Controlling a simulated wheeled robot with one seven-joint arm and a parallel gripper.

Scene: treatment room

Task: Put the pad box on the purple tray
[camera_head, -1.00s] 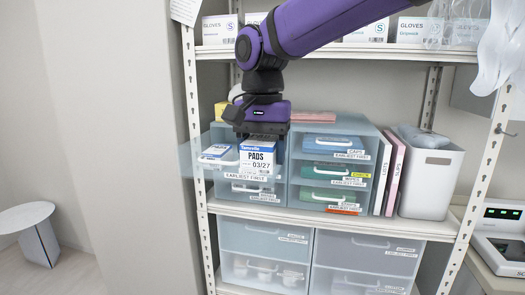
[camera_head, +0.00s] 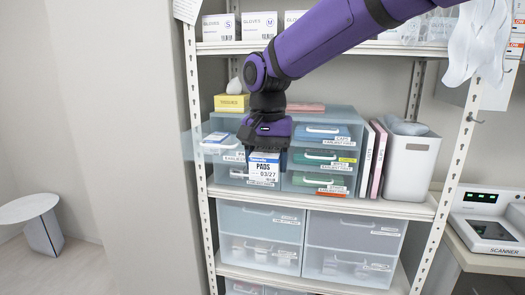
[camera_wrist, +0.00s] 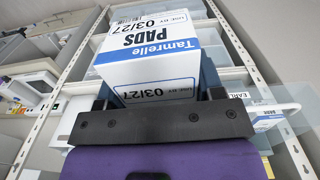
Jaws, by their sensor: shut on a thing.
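The pad box (camera_head: 264,171) is white and blue, with "PADS" and "03/27" printed on it. It hangs upright below my gripper (camera_head: 265,150), in front of the small drawer unit. In the wrist view the box (camera_wrist: 155,55) sits between the fingers of my gripper (camera_wrist: 160,95), which is shut on it. A pulled-out clear drawer (camera_head: 222,150) is to the left of the held box, and another blue-and-white box (camera_head: 214,138) lies in it. I see no purple tray in these frames.
Folders (camera_head: 371,160) and a white bin (camera_head: 409,168) are to the right. A scanner (camera_head: 488,228) is at far right. A round side table (camera_head: 30,208) stands at left.

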